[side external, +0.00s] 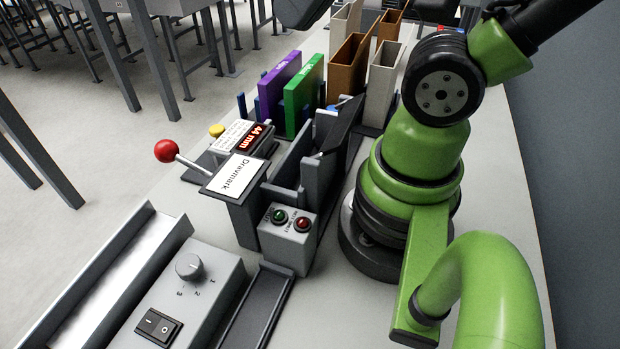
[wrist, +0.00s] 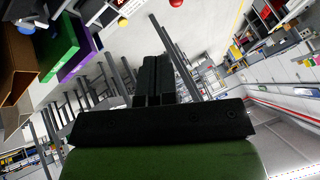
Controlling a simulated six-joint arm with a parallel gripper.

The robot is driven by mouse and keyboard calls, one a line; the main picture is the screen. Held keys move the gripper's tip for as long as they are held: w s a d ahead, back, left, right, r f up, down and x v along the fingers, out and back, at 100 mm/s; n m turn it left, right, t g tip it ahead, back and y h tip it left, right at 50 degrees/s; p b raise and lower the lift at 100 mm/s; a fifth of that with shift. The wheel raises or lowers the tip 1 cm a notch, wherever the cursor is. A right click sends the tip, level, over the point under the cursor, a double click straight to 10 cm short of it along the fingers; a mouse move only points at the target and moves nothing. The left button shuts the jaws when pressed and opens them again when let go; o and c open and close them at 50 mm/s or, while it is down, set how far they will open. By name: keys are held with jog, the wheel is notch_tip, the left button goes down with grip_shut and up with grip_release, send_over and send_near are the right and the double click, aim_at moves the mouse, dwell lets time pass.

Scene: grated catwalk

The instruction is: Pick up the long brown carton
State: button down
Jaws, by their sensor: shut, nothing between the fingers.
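Two brown, open-topped, upright box shapes show in the side external view: a larger one (side external: 347,66) behind the green slab and a smaller one (side external: 390,25) farther back. I cannot tell which of them, if either, is the long brown carton. A brown box shape (wrist: 18,60) also shows at the left edge of the wrist view. My gripper (wrist: 156,62) shows in the wrist view with its two dark fingers together and nothing between them. It is apart from the brown box. The fingertips cannot be made out in the side external view.
A purple slab (side external: 278,85) and a green slab (side external: 303,95) stand beside the larger brown box. A grey machine with a red-knobbed lever (side external: 167,151), a button box (side external: 287,240) and a metal chute (side external: 110,275) occupy the front.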

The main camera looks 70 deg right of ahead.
jog(key=c, duration=1.3)
grip_release()
jog(key=shift+o, duration=0.2)
jog(key=w+d+m+g+h, duration=0.2)
jog(key=w+d+m+h, duration=0.1)
jog(key=w+d+m, duration=0.4)
jog(key=m+g+h, duration=0.4)
jog(key=m+g, duration=0.1)
jog(key=m, duration=0.2)
send_near(341, 54)
jog(key=shift+y, duration=0.3)
jog(key=x, duration=0.7)
jog(key=d+x, duration=0.1)
jog(key=x, duration=0.2)
jog(key=shift+w, duration=0.1)
